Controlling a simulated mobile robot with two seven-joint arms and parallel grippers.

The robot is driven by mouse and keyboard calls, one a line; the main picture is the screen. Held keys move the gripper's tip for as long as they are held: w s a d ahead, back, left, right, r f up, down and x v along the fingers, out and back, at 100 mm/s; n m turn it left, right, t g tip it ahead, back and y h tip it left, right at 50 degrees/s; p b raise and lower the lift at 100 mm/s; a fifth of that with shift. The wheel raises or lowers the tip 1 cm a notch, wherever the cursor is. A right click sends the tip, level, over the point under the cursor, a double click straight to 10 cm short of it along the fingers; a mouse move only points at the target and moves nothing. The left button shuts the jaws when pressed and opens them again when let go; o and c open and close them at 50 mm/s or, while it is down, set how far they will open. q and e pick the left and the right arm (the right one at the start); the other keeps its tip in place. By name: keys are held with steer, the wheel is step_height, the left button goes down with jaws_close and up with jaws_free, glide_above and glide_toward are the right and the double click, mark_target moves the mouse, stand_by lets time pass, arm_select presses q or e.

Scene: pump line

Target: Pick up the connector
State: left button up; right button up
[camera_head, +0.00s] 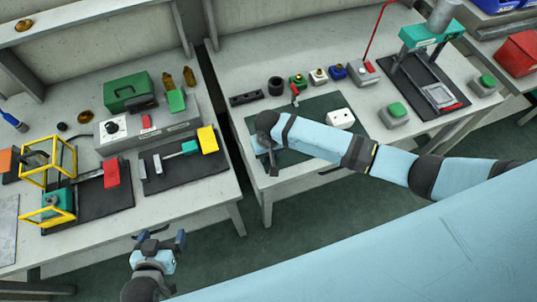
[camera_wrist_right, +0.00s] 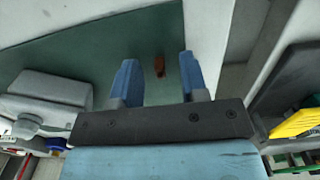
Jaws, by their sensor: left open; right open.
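A small reddish-brown piece (camera_wrist_right: 159,66), possibly the connector, lies on the dark green mat (camera_wrist_right: 110,45) in the right wrist view. It shows between the two blue fingers of my open right gripper (camera_wrist_right: 157,78), beyond their tips, with nothing held. In the head view my right gripper (camera_head: 267,158) is over the left part of the mat (camera_head: 312,104), and my arm hides that piece. My left gripper (camera_head: 160,240) is open and empty, over the floor in front of the left table.
A white socket block (camera_head: 341,118) sits on the mat. Behind it stand a black cylinder (camera_head: 276,86) and green, white and blue fittings (camera_head: 338,72). A gap separates the two tables. The left table holds a yellow frame (camera_head: 47,160) and a green box (camera_head: 128,90).

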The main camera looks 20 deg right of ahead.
jaws_close()
steer(key=shift+r, duration=0.15)
